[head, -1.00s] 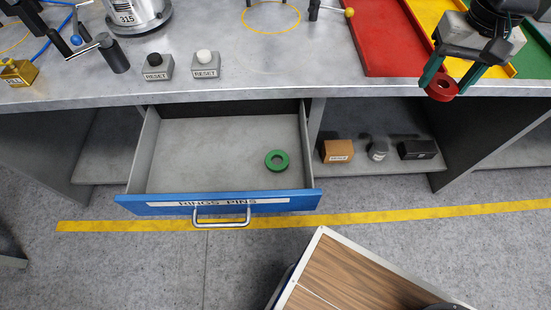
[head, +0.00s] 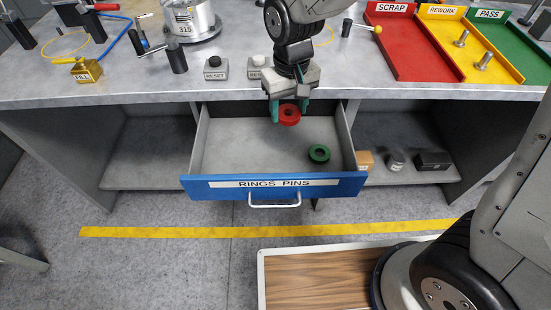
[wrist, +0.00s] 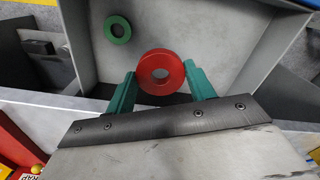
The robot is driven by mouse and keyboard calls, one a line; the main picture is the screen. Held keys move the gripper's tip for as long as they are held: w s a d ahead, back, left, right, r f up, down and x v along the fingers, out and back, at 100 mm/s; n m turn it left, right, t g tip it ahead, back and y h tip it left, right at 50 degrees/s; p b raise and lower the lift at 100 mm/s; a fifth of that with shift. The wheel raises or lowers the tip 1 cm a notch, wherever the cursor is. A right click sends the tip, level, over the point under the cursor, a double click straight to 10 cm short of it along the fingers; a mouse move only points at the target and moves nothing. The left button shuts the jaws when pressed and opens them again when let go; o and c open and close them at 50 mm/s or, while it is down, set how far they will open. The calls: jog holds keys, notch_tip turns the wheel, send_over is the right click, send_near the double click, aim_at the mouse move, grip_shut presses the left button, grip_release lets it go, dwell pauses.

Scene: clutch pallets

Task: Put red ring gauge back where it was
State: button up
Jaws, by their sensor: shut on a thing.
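The red ring gauge (head: 289,115) is held between the green fingers of my gripper (head: 289,112), over the back part of the open drawer. In the wrist view the red ring (wrist: 161,73) sits between both fingertips, with the drawer floor below it. The blue-fronted drawer (head: 225,194), labelled RINGS PINS, is pulled out. A green ring (head: 319,153) lies on its floor at the right; it also shows in the wrist view (wrist: 117,30). The rest of the drawer floor looks bare. The exact height of the red ring above the floor is hard to tell.
The grey bench top (head: 150,87) overhangs the drawer's back. On it are RESET buttons (head: 215,69) and red, yellow and green trays (head: 412,52). A shelf right of the drawer holds an orange box (head: 365,160), a grey item and a black box (head: 433,160).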

aim_at(288, 156)
jog(key=f, duration=1.4)
jog(key=shift+s+d+f, duration=0.15)
jog(key=shift+s+f, duration=0.05)
jog(key=shift+f, duration=0.2)
jog(key=shift+f, duration=0.15)
jog(key=o, duration=1.2)
